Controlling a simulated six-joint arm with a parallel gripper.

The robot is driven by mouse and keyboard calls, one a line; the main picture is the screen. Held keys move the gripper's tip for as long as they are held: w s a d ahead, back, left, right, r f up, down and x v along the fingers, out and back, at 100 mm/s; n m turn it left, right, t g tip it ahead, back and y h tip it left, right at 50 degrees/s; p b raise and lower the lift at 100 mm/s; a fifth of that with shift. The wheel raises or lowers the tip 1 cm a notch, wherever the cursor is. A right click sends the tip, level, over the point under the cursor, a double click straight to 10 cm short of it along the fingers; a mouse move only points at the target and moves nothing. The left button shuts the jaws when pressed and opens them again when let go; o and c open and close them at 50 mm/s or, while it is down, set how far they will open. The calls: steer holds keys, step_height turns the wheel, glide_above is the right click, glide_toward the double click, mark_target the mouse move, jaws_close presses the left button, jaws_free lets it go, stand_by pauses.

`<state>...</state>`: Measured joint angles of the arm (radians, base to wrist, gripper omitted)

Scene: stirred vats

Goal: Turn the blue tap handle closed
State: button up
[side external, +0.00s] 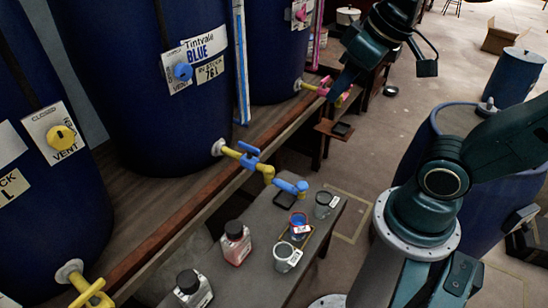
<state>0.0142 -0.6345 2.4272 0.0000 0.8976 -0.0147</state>
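The blue tap handle (249,149) sits on top of a yellow tap (266,171) low on the front of the large dark blue vat (165,125) labelled "Tintvale BLUE". I cannot clearly tell how far the handle is turned. My gripper (334,91) is at the upper middle, by the pink tap handle (324,86) of the vat behind. It is well apart from the blue handle, further back and to the right. Its fingers are dark and small here, so I cannot tell whether they are open or touching the pink handle.
A wooden ledge (180,213) runs under the vats. A yellow tap (92,292) is at lower left. Blue barrels (513,78) stand at right.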

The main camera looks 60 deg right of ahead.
steer(key=w+d+g, duration=0.2)
steer(key=w, duration=0.8)
steer(key=g, duration=0.3)
glide_above(249, 147)
step_height(249, 147, down, 20)
steer(key=shift+w+d+f, duration=0.2)
steer(key=shift+w+d, duration=0.05)
steer(key=shift+w, duration=0.05)
step_height(249, 147, down, 14)
steer(key=shift+r, duration=0.15)
